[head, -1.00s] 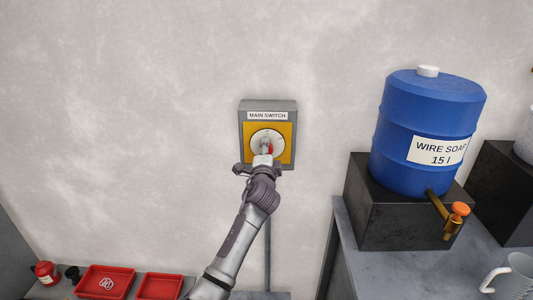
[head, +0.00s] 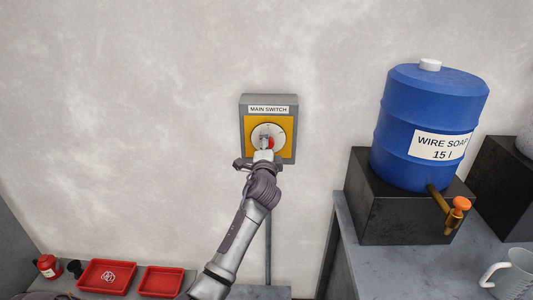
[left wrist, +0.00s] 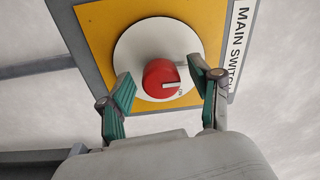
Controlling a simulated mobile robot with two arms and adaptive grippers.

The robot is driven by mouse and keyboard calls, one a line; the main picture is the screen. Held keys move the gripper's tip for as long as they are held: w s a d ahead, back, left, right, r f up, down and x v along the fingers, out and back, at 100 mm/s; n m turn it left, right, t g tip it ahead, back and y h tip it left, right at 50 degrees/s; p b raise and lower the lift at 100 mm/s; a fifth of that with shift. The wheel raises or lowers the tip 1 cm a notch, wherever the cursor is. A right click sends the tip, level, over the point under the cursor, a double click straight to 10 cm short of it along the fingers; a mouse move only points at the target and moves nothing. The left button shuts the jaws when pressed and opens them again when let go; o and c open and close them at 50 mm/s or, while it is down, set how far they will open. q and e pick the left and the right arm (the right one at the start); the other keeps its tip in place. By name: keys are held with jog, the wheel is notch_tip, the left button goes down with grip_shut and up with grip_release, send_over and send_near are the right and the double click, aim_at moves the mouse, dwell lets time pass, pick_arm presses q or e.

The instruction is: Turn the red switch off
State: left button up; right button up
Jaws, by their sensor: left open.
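The red switch (left wrist: 160,76) is a round red knob on a white disc (left wrist: 148,40) and a yellow plate (left wrist: 100,25). It sits on the grey wall box labelled MAIN SWITCH (head: 268,109). In the head view the red knob (head: 270,142) is partly hidden by my gripper. My left gripper (left wrist: 163,88) is open in the left wrist view, with one green-padded finger on each side of the knob. A gap shows between the knob and the fingers; whether either finger touches it is hard to tell. A small white mark shows on the knob's right side.
A blue WIRE SOAP barrel (head: 425,115) with an orange-handled tap (head: 460,204) stands on a black block (head: 385,210) at the right. A mug (head: 515,275) stands at the lower right. Red trays (head: 107,276) lie at the lower left. The wall around the box is clear.

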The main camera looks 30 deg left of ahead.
pick_arm(q)
jog(key=v, duration=1.1)
jog(key=shift+s+d, duration=0.15)
jog(key=shift+d, duration=0.05)
jog(key=d+f+g+h, duration=0.2)
jog(key=f, duration=0.8)
jog(key=d+f+g+h, duration=0.1)
jog(key=d+f+h, duration=0.1)
jog(key=f, duration=0.9)
jog(key=s+d+f+n+g+h, duration=0.1)
jog(key=s+d+f+g+h, duration=0.3)
jog(key=f, duration=0.7)
jog(key=s+d+f+n+y, duration=0.1)
jog(key=s+f, duration=0.6)
jog(key=f, duration=0.5)
jog(key=s+d+f+n+g+h, duration=0.1)
jog(key=s+d+f+g, duration=0.1)
jog(key=s+f, duration=0.7)
jog(key=s+d+f+n+g+h, duration=0.1)
jog(key=s+f+n+g, duration=0.15)
jog(key=s+f, duration=0.6)
jog(key=s+f+n+g, duration=0.1)
jog(key=s+f+g, duration=0.1)
jog(key=s, duration=0.9)
jog(key=s+d+f+n+g, duration=0.1)
jog(key=s+f, duration=0.1)
jog(key=s, duration=0.9)
jog(key=shift+s+d+g, duration=0.2)
jog(key=shift+s+g, duration=0.05)
jog(key=shift+g, duration=0.1)
